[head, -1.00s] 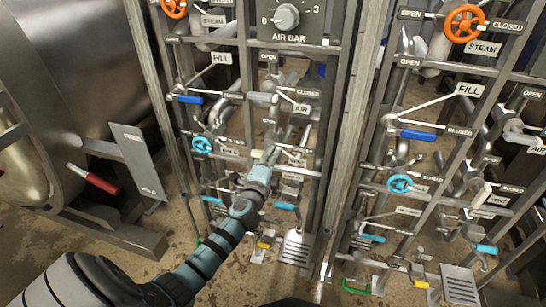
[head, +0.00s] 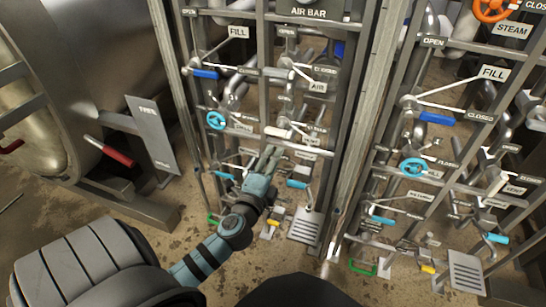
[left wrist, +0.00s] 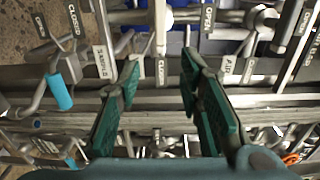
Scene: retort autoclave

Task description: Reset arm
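My left gripper (head: 270,153) is in front of the left valve panel (head: 262,98), just below a white lever handle (head: 278,132). In the left wrist view, its two green-padded fingers (left wrist: 160,82) stand wide apart with nothing held between them. Pipes and a pale lever (left wrist: 161,30) show beyond the fingertips. In the head view the fingertips overlap the panel's lower part, and I cannot tell the exact gap. My right gripper is not in view.
A second valve panel (head: 432,150) stands to the right behind an upright post (head: 357,150). A large metal vessel (head: 95,60) with a red handle (head: 116,156) is at left. Blue-handled levers (head: 206,73) and blue handwheels (head: 216,120) jut out. Bare floor (head: 190,225) lies below.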

